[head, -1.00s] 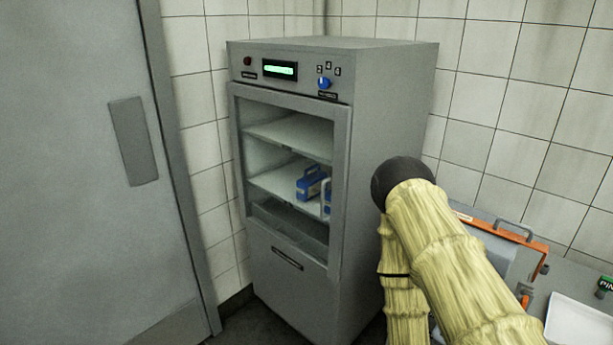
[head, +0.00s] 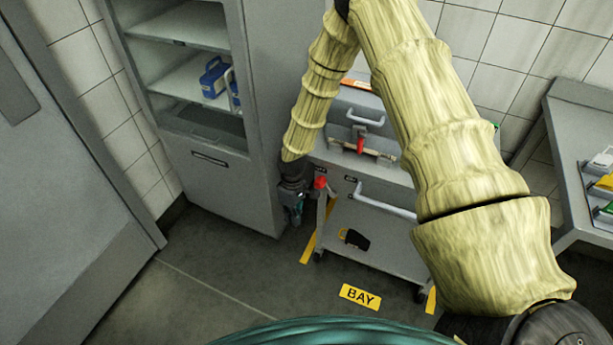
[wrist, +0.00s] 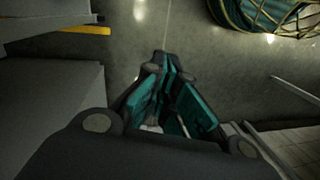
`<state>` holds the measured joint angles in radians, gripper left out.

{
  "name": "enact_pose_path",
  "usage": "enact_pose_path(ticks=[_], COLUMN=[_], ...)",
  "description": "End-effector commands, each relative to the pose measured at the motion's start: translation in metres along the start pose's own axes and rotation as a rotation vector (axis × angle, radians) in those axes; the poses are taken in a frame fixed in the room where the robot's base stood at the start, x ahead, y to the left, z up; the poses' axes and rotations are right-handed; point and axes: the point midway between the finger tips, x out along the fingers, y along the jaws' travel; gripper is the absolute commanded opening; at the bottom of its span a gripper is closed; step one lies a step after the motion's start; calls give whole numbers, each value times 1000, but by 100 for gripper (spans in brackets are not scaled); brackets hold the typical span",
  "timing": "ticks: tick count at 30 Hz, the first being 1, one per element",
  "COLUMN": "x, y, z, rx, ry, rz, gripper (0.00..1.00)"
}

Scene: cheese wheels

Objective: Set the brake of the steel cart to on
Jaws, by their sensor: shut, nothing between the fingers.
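The steel cart (head: 385,245) stands right of the grey cabinet in the head view, with a pale push handle (head: 385,201) across its upper front. A red knob (head: 320,183) sits at its upper left corner, beside small black labels too small to read; I cannot tell the brake's setting. My gripper (head: 296,215) hangs pointing down just left of the red knob, close to it; I cannot tell whether they touch. In the wrist view my gripper (wrist: 163,65) has its teal-padded fingers drawn together at the tips, with nothing between them.
The grey cabinet (head: 265,150) stands close on the left of my gripper. A case with a red latch (head: 361,146) sits on the cart. Yellow tape and a BAY sign (head: 360,297) mark the floor. A bench (head: 565,130) is at right. Floor in front is open.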

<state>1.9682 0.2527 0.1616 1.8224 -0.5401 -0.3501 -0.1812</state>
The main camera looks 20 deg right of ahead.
Motion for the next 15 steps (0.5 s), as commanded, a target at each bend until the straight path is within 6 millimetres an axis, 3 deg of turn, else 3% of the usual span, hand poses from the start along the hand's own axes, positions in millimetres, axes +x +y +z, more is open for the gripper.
enact_pose_path(ticks=[1, 3, 9, 12, 15], x=[-25, -54, -122, -138, -143], y=[23, 50, 109, 123, 128], z=[-16, -30, -49, -51, -51], rx=[-28, -65, -122, -131, -135], ry=[-7, -33, -99, -118, -126], rz=[27, 61, 145, 165, 173], gripper=[0, 0, 0, 0, 0])
